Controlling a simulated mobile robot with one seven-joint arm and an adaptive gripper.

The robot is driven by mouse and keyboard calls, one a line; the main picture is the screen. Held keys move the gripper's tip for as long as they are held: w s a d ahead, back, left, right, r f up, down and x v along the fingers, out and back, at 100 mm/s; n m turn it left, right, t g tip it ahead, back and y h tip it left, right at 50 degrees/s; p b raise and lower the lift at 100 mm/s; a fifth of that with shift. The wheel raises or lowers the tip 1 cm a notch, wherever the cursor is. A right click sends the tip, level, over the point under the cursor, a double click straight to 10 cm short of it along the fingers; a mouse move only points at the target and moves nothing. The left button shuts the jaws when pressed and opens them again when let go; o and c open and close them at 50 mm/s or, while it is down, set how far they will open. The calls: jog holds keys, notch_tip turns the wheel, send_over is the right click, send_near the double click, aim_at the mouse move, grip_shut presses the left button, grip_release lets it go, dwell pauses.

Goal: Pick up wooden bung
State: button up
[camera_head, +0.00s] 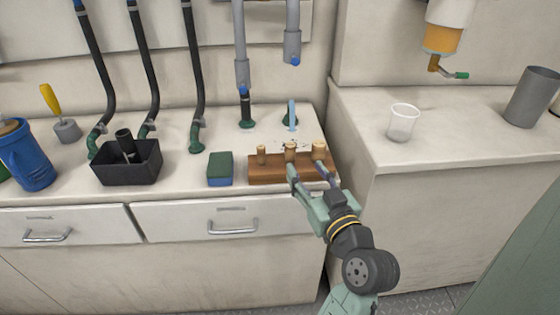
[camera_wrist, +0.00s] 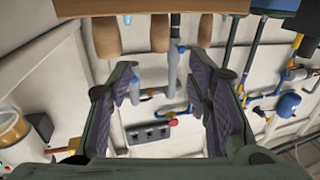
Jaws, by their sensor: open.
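Three wooden bungs stand upright in a row on a brown wooden block (camera_head: 279,171). They are the left bung (camera_head: 261,155), the middle bung (camera_head: 290,151) and the right bung (camera_head: 319,151), which looks widest. My gripper (camera_head: 305,169) is open and empty at the block's front right side. The wrist view is upside down, with the block (camera_wrist: 75,8) along the top and bungs hanging from it. There the middle bung (camera_wrist: 160,32) lines up with the gap between my fingers (camera_wrist: 165,75), beyond the tips. The head view does not show the exact distance.
A green and blue sponge (camera_head: 220,169) lies left of the block. Further left is a black tray (camera_head: 127,163). Grey pipes (camera_head: 241,60) come down behind the block. A clear cup (camera_head: 402,122) stands on the right counter (camera_head: 450,140).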

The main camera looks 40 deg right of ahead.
aim_at(292, 148)
jog(key=p+x, duration=0.1)
jog(key=x, duration=0.4)
jog(key=shift+r, duration=0.1)
jog(key=p+x, duration=0.1)
jog(key=x, duration=0.1)
jog(key=p+x, duration=0.1)
jog(key=x, duration=0.2)
jog(key=shift+r, duration=0.2)
jog(key=shift+w+f, duration=0.15)
jog(key=shift+w, duration=0.1)
jog(key=shift+c, duration=0.2)
jog(key=c, duration=0.9)
